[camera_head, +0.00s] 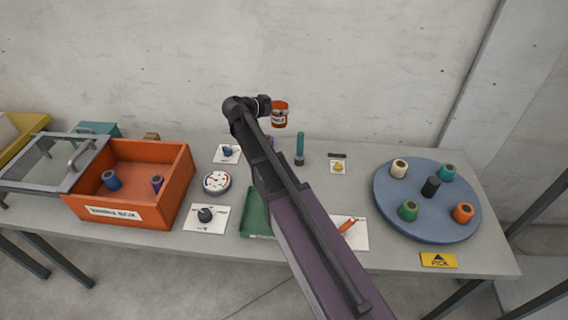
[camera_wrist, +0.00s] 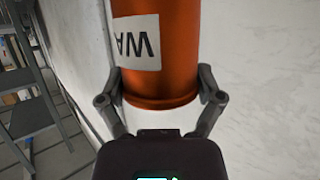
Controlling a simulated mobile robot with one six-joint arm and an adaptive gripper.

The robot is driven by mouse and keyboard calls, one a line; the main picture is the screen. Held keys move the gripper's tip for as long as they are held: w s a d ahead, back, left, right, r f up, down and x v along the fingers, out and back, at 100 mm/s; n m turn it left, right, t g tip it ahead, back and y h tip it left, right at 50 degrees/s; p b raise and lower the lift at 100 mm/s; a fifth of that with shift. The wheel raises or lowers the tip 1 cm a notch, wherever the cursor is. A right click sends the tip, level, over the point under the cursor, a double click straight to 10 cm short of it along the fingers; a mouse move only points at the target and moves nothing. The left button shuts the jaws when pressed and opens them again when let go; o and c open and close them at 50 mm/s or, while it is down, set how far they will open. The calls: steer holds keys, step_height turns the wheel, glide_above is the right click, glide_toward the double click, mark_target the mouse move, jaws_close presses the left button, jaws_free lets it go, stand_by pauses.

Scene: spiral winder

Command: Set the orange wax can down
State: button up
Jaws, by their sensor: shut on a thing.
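The orange wax can (camera_head: 279,116) is up near the back wall, above the table's rear edge in the head view. It has a white label, and in the wrist view the can (camera_wrist: 180,75) fills the top middle with the letters "WA" upside down. My gripper (camera_wrist: 160,92) is shut on the can, with one finger on each side of it near its end. In the head view my gripper (camera_head: 268,107) shows only in part, at the can's left side. My arm hides part of the table's middle.
The table (camera_head: 330,185) has an orange box (camera_head: 180,205) with spools at left and a blue turntable (camera_head: 385,205) with several spools at right. A green tray (camera_head: 252,215), a teal cylinder (camera_head: 300,145) and a white round dial (camera_head: 217,182) stand between. The concrete wall is close behind.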

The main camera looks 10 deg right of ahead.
step_height(320, 180, down, 11)
steer(key=a+b, duration=0.1)
steer(key=b, duration=1)
steer(key=shift+s+a+f, duration=0.2)
steer(key=shift+s, duration=0.1)
step_height(320, 180, down, 6)
steer(key=b, duration=0.6)
steer(key=shift+f, duration=0.2)
steer(key=shift+f+b, duration=1.8)
steer(key=shift+b, duration=0.2)
steer(key=shift+f, duration=0.15)
steer(key=o, duration=1)
steer(key=shift+r, duration=0.25)
